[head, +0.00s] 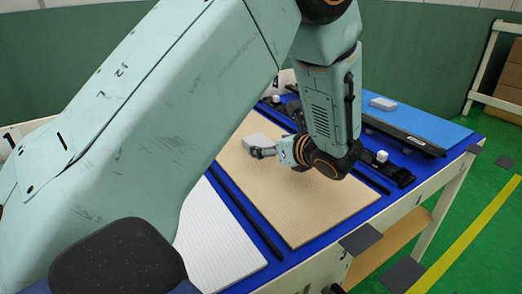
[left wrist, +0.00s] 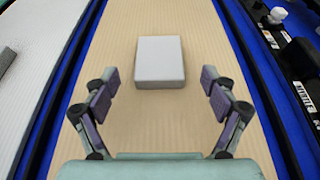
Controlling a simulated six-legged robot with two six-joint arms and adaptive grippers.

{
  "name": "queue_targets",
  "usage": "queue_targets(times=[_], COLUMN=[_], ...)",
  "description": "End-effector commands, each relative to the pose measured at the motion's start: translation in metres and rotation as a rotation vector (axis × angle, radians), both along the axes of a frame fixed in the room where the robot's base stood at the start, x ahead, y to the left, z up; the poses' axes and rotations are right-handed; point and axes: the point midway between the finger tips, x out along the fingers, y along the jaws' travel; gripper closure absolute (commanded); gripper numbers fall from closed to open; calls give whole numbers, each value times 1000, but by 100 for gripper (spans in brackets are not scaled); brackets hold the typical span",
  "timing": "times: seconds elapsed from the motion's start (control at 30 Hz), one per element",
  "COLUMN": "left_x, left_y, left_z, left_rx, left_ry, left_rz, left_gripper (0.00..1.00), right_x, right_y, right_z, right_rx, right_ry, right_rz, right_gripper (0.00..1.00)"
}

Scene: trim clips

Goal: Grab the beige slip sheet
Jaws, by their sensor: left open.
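The beige slip sheet (head: 325,205) lies flat on the blue table; it also fills the middle of the left wrist view (left wrist: 215,45). A small pale grey block (left wrist: 160,62) rests on the sheet and shows partly in the head view (head: 254,141). My left gripper (head: 268,152) is above the sheet beside the block. In the left wrist view its two fingers are spread wide, with the block beyond and between the tips and nothing held. My left arm hides part of the sheet in the head view. My right gripper is in neither view.
A white ribbed sheet (head: 215,240) lies left of the beige one, with a dark strip (head: 245,215) between them. Dark trim parts (head: 405,135) and small white pieces (head: 381,156) lie on the right. A light blue mat (head: 425,122) with a white block (head: 383,103) is at the back.

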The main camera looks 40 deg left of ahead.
Motion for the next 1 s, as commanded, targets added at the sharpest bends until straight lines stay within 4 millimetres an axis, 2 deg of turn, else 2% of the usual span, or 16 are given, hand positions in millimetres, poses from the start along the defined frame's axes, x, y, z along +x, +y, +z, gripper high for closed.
queue_targets(times=[0.1, 0.3, 0.6, 1.0], left_x=[4, 10, 14, 16], left_y=[17, 35, 38, 38], left_z=[-9, -15, -14, -14], left_rx=[-4, -3, 0, 0], left_ry=[-1, 1, -1, 0], left_rz=[5, 2, -2, -2], left_gripper=[15, 15, 15, 48], right_x=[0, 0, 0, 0], right_y=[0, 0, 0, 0], right_z=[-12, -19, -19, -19], right_rx=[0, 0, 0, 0], right_ry=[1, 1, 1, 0], right_rz=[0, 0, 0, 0], right_gripper=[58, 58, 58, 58])
